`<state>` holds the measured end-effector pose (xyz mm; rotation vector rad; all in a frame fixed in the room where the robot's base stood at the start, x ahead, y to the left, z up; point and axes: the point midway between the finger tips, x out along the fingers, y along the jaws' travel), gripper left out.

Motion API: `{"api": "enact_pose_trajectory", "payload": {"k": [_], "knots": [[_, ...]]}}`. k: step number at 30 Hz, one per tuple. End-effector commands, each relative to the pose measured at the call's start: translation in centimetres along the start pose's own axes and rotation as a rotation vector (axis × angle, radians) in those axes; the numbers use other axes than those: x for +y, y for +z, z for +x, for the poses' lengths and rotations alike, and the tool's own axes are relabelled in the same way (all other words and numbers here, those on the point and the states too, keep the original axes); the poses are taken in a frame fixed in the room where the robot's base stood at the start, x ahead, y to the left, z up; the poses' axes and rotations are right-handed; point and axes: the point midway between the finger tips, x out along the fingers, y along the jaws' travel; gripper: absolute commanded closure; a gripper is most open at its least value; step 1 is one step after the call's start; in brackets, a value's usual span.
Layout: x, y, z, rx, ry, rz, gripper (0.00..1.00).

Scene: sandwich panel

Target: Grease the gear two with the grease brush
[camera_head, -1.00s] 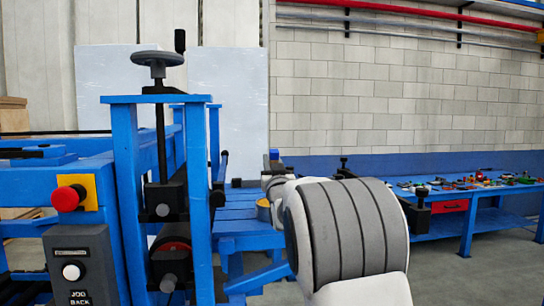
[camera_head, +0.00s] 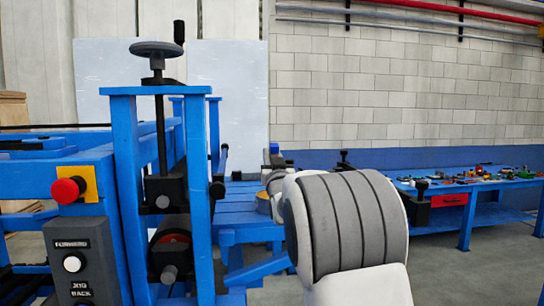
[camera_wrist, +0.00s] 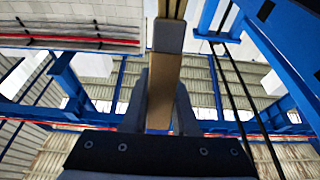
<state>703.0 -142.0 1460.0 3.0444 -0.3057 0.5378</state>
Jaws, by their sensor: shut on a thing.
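My gripper (camera_wrist: 160,105) is shut on the grease brush (camera_wrist: 161,92) in the wrist view. The brush has a flat tan handle between the two dark fingers and a grey block farther up, with tan and dark strips beyond it. The bristles cannot be made out. In the head view my white and grey arm covers most of the gripper and brush. Gear two cannot be clearly made out in either view. The blue machine frame (camera_head: 125,185) stands left of my arm, with a handwheel (camera_head: 158,49) on top and a dark roller (camera_head: 172,232) inside.
A control box (camera_head: 82,262) and a red button (camera_head: 66,191) are on the machine's near side. A round yellowish container (camera_head: 263,204) sits on a blue slatted table (camera_head: 240,196) behind my arm. A blue workbench (camera_head: 435,212) with small parts stands at the right, with open floor before it.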

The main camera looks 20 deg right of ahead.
Motion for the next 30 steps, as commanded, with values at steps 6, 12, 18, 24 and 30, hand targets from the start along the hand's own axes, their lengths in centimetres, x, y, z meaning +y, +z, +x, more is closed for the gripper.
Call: {"api": "enact_pose_trajectory", "payload": {"k": [6,12,18,24,30], "knots": [[0.0,0.21,-0.09,0.001,0.0,0.0,1.0],[0.0,0.4,-0.16,0.001,0.0,0.0,1.0],[0.01,0.58,-0.22,0.001,0.0,0.0,1.0],[0.0,0.76,-0.29,0.001,0.0,0.0,1.0],[0.0,0.86,-0.32,0.0,0.0,0.0,1.0]]}}
